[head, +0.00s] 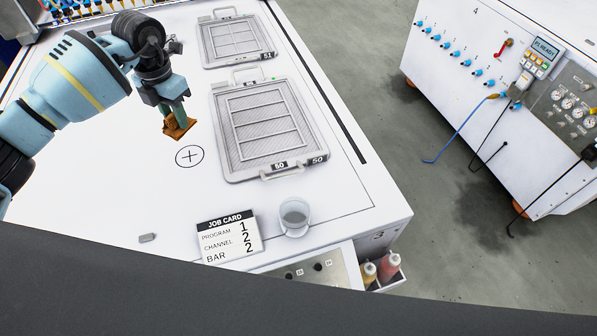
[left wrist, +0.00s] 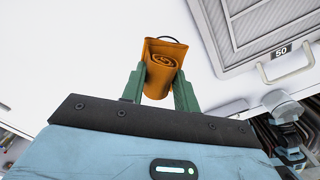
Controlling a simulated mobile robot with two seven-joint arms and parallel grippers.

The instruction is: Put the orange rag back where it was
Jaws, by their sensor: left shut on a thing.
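The orange rag (head: 179,128) is a rolled cloth, and my left gripper (head: 174,112) is shut on it. In the left wrist view the rag (left wrist: 163,68) sits between the two green fingers of my left gripper (left wrist: 160,88), its rolled end showing. In the head view the rag is over the white table top, just above and left of a printed circle with a cross (head: 189,156). I cannot tell whether the rag touches the table. My right gripper is not in view.
Tray 50 (head: 232,167) lies right of the rag, tray 51 (head: 213,55) behind it. A job card (head: 229,238), a clear cup (head: 294,222) and a small grey piece (head: 148,238) are near the front. A control cabinet (head: 480,45) stands across the floor.

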